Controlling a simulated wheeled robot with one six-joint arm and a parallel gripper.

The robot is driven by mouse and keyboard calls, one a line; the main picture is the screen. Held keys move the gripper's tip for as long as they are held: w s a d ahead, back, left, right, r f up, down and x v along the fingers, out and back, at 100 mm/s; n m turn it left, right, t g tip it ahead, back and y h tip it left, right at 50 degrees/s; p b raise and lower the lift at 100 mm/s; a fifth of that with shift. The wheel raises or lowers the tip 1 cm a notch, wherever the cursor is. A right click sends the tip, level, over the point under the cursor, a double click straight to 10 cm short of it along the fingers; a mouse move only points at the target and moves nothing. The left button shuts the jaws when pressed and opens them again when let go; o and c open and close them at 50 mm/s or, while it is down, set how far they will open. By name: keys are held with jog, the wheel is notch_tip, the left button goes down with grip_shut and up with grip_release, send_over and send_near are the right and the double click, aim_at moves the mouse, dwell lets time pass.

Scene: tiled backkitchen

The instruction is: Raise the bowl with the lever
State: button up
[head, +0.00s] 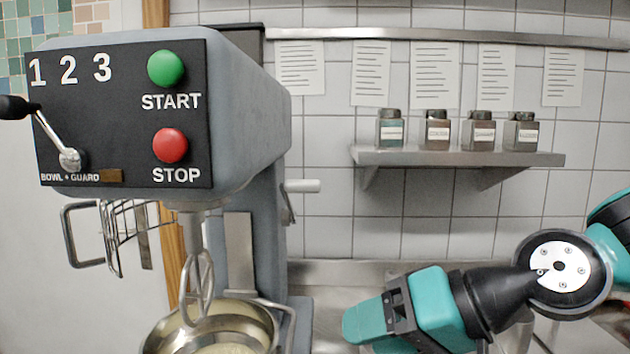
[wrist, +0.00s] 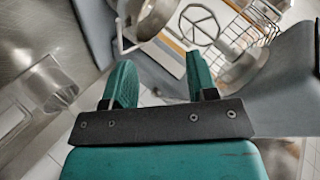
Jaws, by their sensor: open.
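The bowl (head: 262,318) is a shiny metal bowl at the bottom of the head view, with pale contents, cut off by the lower edge. The beater hangs down into its opening. A lever with a pale grip (head: 302,186) sticks out from the right side of the grey mixer's column. Another lever, with a black knob (head: 14,107), is on the front panel by "BOWL GUARD". My gripper (head: 362,321) is right of the mixer, below and right of the pale-gripped lever and apart from it. In the wrist view its teal fingers (wrist: 160,82) are spread, with nothing between them.
The mixer panel has a green START button (head: 166,69) and a red STOP button (head: 170,145). A wire guard (head: 118,232) juts out below the head. A wall shelf (head: 460,157) with several jars is above my arm. Open space lies between mixer and shelf.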

jog(key=w+r+m+t+y, duration=0.3)
jog(key=w+r+m+t, duration=0.2)
jog(key=w, duration=0.2)
jog(key=m+t+p, duration=0.2)
jog(key=m+t, duration=0.3)
jog(key=m, duration=0.1)
send_near(311, 188)
jog(key=p+x, duration=1)
jog(key=x, duration=0.1)
jog(key=shift+w+a+f+p, duration=0.1)
jog(key=shift+w+a+p, duration=0.2)
jog(key=shift+w, duration=0.05)
grip_shut()
